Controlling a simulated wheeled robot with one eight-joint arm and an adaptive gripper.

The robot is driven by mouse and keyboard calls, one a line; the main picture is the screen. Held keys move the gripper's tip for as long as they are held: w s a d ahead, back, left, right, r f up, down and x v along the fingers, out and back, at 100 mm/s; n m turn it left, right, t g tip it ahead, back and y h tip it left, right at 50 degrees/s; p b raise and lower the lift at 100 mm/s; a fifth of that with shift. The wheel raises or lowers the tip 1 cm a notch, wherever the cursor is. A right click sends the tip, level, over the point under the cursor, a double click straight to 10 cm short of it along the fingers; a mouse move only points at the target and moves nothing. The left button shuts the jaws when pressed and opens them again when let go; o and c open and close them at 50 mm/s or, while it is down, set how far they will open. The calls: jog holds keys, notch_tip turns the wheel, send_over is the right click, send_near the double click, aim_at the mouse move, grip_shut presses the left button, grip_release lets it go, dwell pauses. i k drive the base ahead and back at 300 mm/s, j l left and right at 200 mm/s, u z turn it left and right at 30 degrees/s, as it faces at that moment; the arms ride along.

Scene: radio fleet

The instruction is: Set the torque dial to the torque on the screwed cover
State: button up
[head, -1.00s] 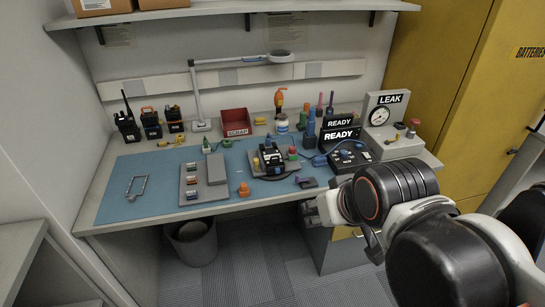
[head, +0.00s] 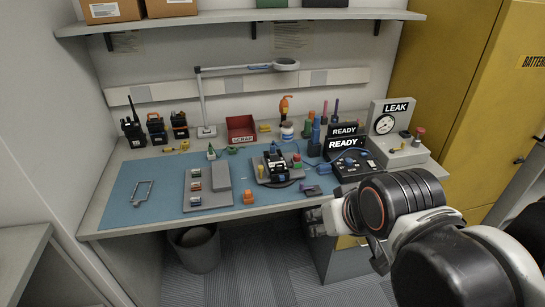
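I cannot clearly identify the torque dial or the screwed cover at this size; any torque marking is unreadable. An orange upright tool (head: 285,106), perhaps a driver, stands at the back of the bench. A dark device (head: 276,164) sits on a fixture with a round base on the blue mat, with red and green parts beside it. A black box (head: 352,164) with a small blue knob stands right of it, below "READY" signs. My gripper (head: 315,222) is at the bench's front edge, low and right of the fixture, apart from these things. Its fingers are too small to read.
Radios (head: 155,130) stand at the back left, beside a lamp (head: 205,131) and a red scrap bin (head: 240,129). A grey tray (head: 195,188) and an orange piece (head: 248,197) lie in front. The leak tester (head: 402,149) is at right. The mat's left side (head: 115,208) is mostly clear.

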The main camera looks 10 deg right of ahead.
aim_at(349, 161)
jog(key=i+j, duration=0.1)
jog(key=i, duration=0.5)
jog(key=i+j+z, duration=0.15)
jog(key=i, duration=0.4)
